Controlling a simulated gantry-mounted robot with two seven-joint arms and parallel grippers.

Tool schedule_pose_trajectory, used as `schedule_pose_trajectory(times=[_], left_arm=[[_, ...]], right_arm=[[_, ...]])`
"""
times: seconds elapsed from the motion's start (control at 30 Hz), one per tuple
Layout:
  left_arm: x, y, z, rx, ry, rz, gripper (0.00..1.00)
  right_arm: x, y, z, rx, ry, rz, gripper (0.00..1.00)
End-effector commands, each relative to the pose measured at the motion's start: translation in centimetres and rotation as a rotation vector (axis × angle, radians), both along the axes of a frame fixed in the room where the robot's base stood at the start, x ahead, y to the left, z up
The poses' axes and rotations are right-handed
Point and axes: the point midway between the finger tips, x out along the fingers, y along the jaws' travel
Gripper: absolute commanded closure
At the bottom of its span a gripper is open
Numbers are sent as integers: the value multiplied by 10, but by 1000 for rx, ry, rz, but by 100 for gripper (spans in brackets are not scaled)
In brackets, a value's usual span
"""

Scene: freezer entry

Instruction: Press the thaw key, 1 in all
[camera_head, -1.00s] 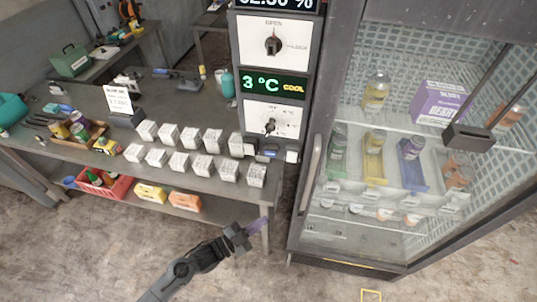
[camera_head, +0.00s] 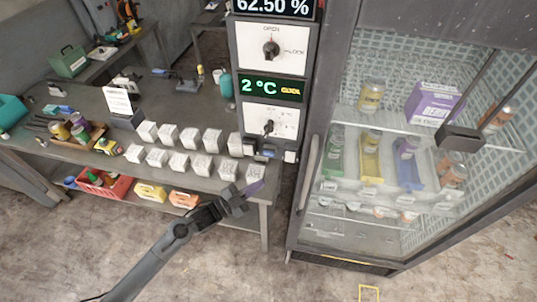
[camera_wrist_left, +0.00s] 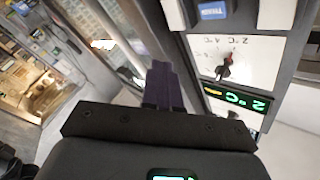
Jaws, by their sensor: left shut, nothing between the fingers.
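A blue key (camera_head: 268,151) sits at the bottom of the control column in the head view, in a short row of keys. In the left wrist view a blue key (camera_wrist_left: 212,10) with white lettering shows at the top edge; the letters are too small to read surely. My left gripper (camera_head: 256,187) is shut and empty, its purple fingertips below and left of the keys, apart from them. In the left wrist view its shut fingers (camera_wrist_left: 165,85) point up the picture, left of the dial panel. My right gripper is not in view.
The column carries a temperature dial (camera_head: 268,127), a green 2 °C display (camera_head: 272,87) and an upper lock dial (camera_head: 271,48). A glass-fronted freezer (camera_head: 400,215) stands to the right. White boxes (camera_head: 205,166) line the bench left of the column.

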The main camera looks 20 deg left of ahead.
Motion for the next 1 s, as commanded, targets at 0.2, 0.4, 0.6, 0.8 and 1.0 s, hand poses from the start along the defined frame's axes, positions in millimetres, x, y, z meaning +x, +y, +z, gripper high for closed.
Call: schedule_pose_trajectory(times=[0.2,0.4,0.6,0.8,1.0], left_arm=[[13,1,-2,-1,-1,0,100],[36,4,-4,0,-3,1,100],[60,7,-4,-1,-1,1,100],[77,9,-3,0,-1,0,100],[85,10,-1,0,0,0,100]], right_arm=[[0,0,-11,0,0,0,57],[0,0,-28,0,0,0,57],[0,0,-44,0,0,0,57],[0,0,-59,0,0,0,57],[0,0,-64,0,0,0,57]])
